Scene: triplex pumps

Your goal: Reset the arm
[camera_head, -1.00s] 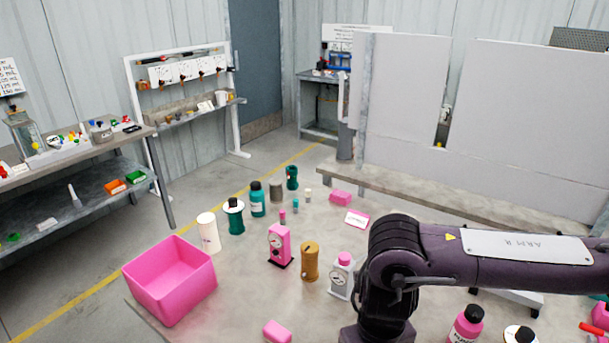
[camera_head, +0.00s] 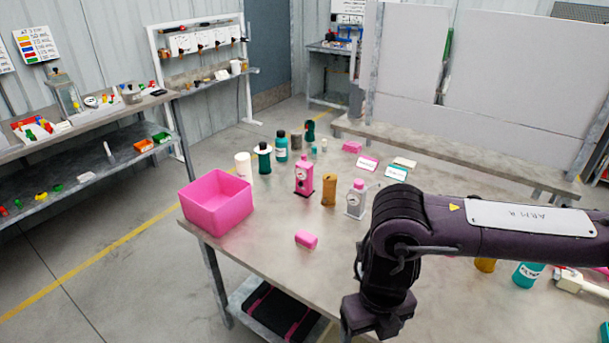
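My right arm (camera_head: 520,220), dark purple with a white plate marked "ARM R", comes in from the right edge. It runs level to a joint (camera_head: 400,215) right of the table's middle. From there it bends down to a blocky dark link (camera_head: 378,314) near the bottom edge. No fingers of my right gripper show, and I see nothing held. My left arm and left gripper are out of view. The arm hides part of the table and whatever stands behind it.
Several bottles stand farther back. A white panel (camera_head: 530,85) rises behind. The table's front left is mostly clear.

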